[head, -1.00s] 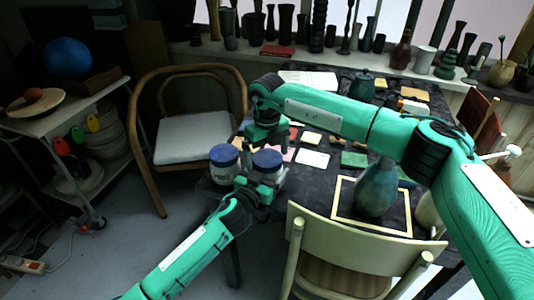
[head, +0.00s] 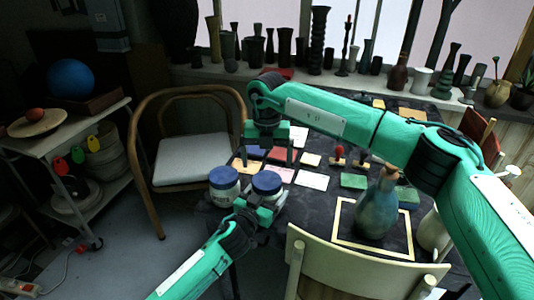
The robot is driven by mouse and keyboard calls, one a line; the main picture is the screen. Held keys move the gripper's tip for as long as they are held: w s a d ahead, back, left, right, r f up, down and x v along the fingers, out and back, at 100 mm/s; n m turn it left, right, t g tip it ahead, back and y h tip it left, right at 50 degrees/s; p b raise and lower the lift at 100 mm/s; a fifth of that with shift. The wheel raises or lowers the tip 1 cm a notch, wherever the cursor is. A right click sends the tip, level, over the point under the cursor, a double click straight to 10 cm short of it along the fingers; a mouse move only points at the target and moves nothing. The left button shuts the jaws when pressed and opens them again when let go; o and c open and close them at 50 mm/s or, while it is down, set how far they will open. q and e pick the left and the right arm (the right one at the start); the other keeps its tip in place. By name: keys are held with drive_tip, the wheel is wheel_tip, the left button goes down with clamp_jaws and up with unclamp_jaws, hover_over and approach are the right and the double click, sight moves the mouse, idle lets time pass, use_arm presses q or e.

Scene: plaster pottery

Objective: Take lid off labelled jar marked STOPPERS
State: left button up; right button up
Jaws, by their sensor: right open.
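Two pale jars with blue lids stand side by side at the table's left edge: the left jar (head: 224,194) and the right jar, whose blue lid (head: 267,182) shows best. The left jar has dark lettering that I cannot read; the right jar's front is mostly hidden by my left gripper. My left gripper (head: 262,206) is at the right jar's near side; whether its fingers grip the jar is unclear. My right gripper (head: 269,160) is open and empty, fingers pointing down, above and apart from the right jar's lid in the picture. Both lids sit on their jars.
Coloured cards and tiles, such as a green one (head: 353,181), lie on the dark table with a red-knobbed stamp (head: 339,156). A bluish vase (head: 378,208) stands inside a pale frame (head: 342,236). A chair (head: 365,265) stands in front; an armchair (head: 188,160) stands left.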

sight(267, 180)
drive_tip(key=m, duration=0.2)
drive_tip(key=r+m, duration=0.1)
drive_tip(key=m, duration=0.1)
drive_tip(key=shift+r+m, duration=0.1)
drive_tip(key=shift+m, duration=0.2)
drive_tip(key=m, duration=0.3)
drive_tip(key=shift+r, duration=0.25)
drive_tip(key=shift+f, duration=3.95)
drive_tip(key=shift+c, duration=0.2)
